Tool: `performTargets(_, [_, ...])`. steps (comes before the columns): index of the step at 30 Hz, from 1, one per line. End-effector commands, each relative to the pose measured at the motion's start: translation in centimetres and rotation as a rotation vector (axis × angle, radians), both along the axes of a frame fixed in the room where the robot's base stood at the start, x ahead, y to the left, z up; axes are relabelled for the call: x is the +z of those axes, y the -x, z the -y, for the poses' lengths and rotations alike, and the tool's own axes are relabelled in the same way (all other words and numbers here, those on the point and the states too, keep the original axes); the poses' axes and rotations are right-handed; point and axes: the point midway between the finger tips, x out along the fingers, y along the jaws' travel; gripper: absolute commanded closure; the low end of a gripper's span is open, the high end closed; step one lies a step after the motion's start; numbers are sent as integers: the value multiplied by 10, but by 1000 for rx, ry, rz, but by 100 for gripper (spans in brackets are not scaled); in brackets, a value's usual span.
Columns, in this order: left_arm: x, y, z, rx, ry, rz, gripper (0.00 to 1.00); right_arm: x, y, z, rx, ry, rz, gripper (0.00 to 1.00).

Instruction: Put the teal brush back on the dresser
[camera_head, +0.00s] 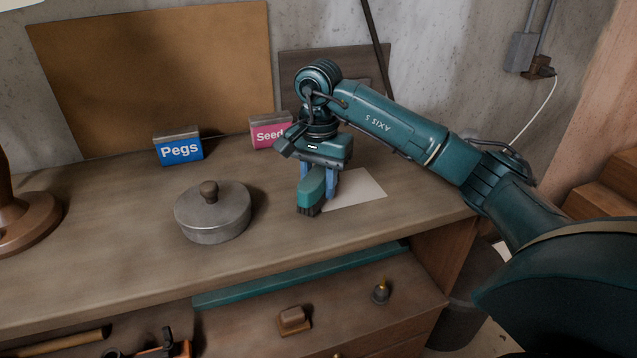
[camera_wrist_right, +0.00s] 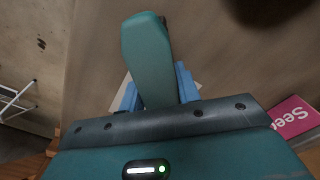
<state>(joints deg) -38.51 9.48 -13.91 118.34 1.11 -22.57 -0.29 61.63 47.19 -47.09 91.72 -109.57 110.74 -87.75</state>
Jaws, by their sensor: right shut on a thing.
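The teal brush (camera_head: 311,187) with dark bristles is between the blue fingers of my right gripper (camera_head: 318,188), which is shut on it. The bristles point down at the dresser top (camera_head: 120,215), beside a pale paper sheet. I cannot tell whether they touch the wood or hang just above it. In the right wrist view the brush's smooth teal back (camera_wrist_right: 147,55) sticks out beyond the fingers of the right gripper (camera_wrist_right: 157,90). My left gripper is not in view.
A round metal tin (camera_head: 213,215) stands left of the brush. A blue Pegs box (camera_head: 179,150) and a pink Seed box (camera_head: 268,134) stand behind. The pale sheet (camera_head: 357,190) lies to the right. An open drawer (camera_head: 240,325) holding small things juts out in front.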

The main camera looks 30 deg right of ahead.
Motion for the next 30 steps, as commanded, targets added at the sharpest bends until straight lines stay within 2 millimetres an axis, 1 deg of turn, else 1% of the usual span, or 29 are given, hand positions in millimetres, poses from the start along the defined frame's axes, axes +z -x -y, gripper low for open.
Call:
performTargets(3, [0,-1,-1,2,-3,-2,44,-7,0,0,0,0,1,89])
performTargets(10, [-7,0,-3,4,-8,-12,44,-7,0,0,1,0,2,89])
performTargets(13, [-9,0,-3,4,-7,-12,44,-11,0,0,0,0,2,89])
performTargets(14, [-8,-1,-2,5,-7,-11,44,-10,0,0,1,0,1,66])
performTargets(21, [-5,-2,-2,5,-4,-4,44,-9,0,0,1,0,1,46])
performTargets(27, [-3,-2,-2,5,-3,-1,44,-9,0,0,1,0,1,46])
performTargets(30, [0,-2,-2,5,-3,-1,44,-5,0,0,1,0,1,46])
